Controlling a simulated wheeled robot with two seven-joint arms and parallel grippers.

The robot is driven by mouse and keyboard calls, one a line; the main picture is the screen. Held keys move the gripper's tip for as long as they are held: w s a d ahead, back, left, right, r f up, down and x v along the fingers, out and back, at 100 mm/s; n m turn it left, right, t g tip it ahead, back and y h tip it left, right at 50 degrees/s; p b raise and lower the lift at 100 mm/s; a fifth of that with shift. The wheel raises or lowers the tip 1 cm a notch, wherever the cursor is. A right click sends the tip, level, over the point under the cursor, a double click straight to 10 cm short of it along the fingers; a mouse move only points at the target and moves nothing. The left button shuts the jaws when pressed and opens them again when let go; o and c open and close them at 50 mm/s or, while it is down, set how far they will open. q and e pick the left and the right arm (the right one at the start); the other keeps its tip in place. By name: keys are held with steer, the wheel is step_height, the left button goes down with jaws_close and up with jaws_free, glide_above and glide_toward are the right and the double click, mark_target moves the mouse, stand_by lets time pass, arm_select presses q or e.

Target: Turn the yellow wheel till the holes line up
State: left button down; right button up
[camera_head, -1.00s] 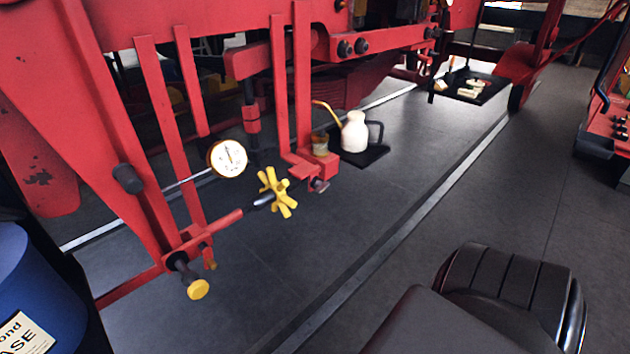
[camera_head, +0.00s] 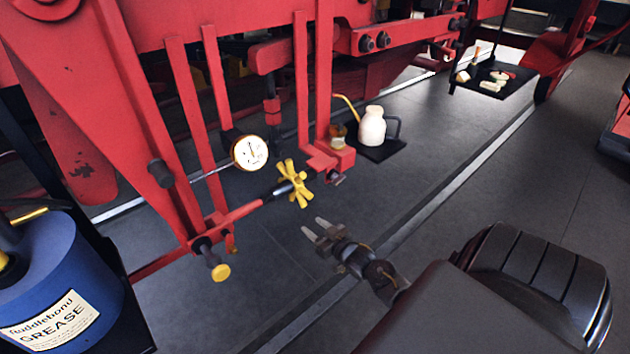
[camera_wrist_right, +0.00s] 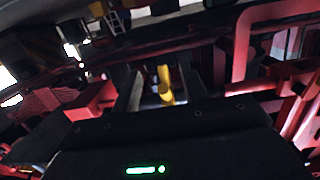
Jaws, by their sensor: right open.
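The yellow wheel (camera_head: 293,184), a hub with several stubby spokes, sits on a dark shaft at the end of a red rod in the head view. My right gripper (camera_head: 315,229) is open and empty, below and to the right of the wheel and apart from it. In the right wrist view a yellow piece (camera_wrist_right: 165,86), probably part of the wheel, shows between the dark fingers. I cannot make out the holes in either view. My left gripper is not in view.
A white dial gauge (camera_head: 249,152) stands left of the wheel, with a yellow knob (camera_head: 220,272) below it. A white oil can (camera_head: 372,127) stands on a dark tray behind. A blue grease drum (camera_head: 62,268) is at the left.

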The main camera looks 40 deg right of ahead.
mark_target(306, 206)
steer(key=shift+t, duration=0.6)
steer(key=r, duration=0.3)
steer(key=w+r, duration=0.1)
steer(key=r, duration=0.1)
steer(key=shift+d+r, duration=0.35)
steer(key=shift+d, duration=0.05)
steer(key=shift+w+f, duration=0.15)
steer(key=shift+w, duration=0.25)
steer(key=w+b, duration=0.2)
steer(key=w, duration=0.1)
steer(key=shift+w+f, duration=0.1)
steer(key=shift+w, duration=0.3)
steer(key=shift+w+b, duration=0.5)
steer(key=shift+w, duration=0.25)
jaws_close()
